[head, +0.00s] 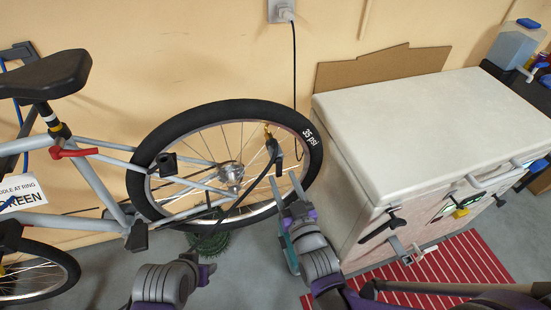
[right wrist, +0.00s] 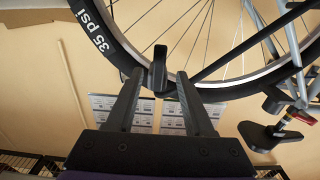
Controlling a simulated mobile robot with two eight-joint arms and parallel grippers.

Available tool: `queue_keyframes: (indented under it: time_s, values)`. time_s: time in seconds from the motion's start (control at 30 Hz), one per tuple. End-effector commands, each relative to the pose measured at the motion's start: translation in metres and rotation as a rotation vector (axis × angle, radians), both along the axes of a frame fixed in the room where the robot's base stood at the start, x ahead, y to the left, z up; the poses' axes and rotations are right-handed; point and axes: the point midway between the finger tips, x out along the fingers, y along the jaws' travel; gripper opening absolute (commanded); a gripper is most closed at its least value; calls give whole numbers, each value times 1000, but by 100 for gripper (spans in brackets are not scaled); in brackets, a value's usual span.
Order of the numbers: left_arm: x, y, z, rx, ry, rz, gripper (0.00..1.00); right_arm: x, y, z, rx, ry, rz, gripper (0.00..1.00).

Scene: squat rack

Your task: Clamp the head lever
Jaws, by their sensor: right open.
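The black pump head with its lever (head: 272,149) sits at the inner right side of the bicycle wheel's rim (head: 316,150), beside a small brass-coloured part. In the right wrist view the black lever (right wrist: 160,68) stands upright in front of the tyre, centred between my fingertips. My right gripper (head: 284,178) is open, pointing up at the lever from below. In the right wrist view its two fingers (right wrist: 160,80) are spread to either side of the lever, with visible gaps.
The bicycle frame (head: 95,175) and saddle (head: 45,75) stand left. A large white-topped cabinet (head: 425,110) with latches stands close to my right arm. A red striped mat (head: 440,265) lies before it. A cable hangs from a wall socket (head: 281,10) behind the wheel.

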Motion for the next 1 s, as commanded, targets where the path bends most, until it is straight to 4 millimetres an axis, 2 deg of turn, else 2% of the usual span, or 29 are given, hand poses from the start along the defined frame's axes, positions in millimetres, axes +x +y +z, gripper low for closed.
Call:
queue_keyframes:
  time_s: [0.03, 0.2, 0.4, 0.8, 1.0]
  values:
    - [0, 0, 1, 0, 0, 0, 50, 11, 4, 0, 0, 0, 0, 52]
    - [0, 0, 3, 0, -1, 0, 50, 42, 13, 0, 0, 1, -1, 52]
    - [1, 0, 4, 0, -1, 0, 50, 66, 21, 0, 0, 1, -1, 52]
    - [0, 0, 5, 0, -1, 0, 50, 73, 23, 0, -1, 2, -1, 52]
    - [0, 0, 5, 0, -2, 0, 50, 73, 23, 0, -1, 2, -1, 16]
